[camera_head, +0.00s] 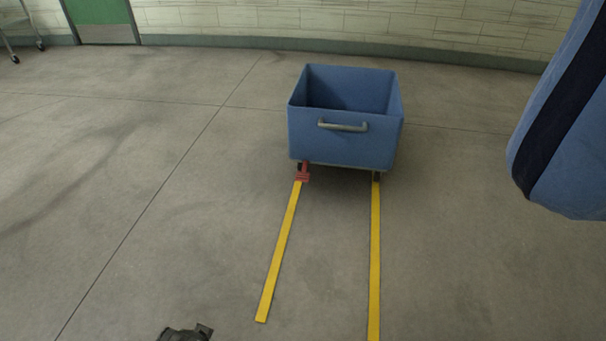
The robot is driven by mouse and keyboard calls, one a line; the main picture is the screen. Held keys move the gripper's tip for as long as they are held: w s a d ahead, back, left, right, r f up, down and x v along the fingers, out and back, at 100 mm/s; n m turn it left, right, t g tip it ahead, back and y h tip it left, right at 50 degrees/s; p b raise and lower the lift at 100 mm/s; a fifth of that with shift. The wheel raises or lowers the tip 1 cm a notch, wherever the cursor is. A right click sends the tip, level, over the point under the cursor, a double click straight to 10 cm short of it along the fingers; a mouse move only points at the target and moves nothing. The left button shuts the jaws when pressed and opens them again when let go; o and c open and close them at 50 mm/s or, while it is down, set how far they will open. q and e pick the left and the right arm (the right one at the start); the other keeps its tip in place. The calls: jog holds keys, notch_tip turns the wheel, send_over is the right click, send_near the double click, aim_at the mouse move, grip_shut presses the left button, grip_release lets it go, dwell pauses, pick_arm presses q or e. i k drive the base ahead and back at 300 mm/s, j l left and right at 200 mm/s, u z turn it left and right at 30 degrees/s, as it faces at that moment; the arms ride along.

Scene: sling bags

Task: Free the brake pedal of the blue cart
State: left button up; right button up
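The blue cart (342,142) stands on the floor ahead, a little right of centre, with its open top and a grey handle (343,126) on the side facing me. A red brake pedal (303,174) sits low at its front left corner, by the wheel. I cannot tell from here whether the pedal is pressed down. A dark part at the bottom edge (186,334) is probably my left gripper, mostly cut off, far from the cart. My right gripper is not in view.
Two yellow floor strips (280,255) run from the cart towards me. A blue sling bag with a dark stripe (570,120) hangs large at the right edge. A wheeled metal rack (20,30) and green door (103,20) are at the back left. The floor between is clear.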

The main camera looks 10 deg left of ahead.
aim_at(303, 175)
jog(key=i+u, duration=0.15)
jog(key=i, duration=1.5)
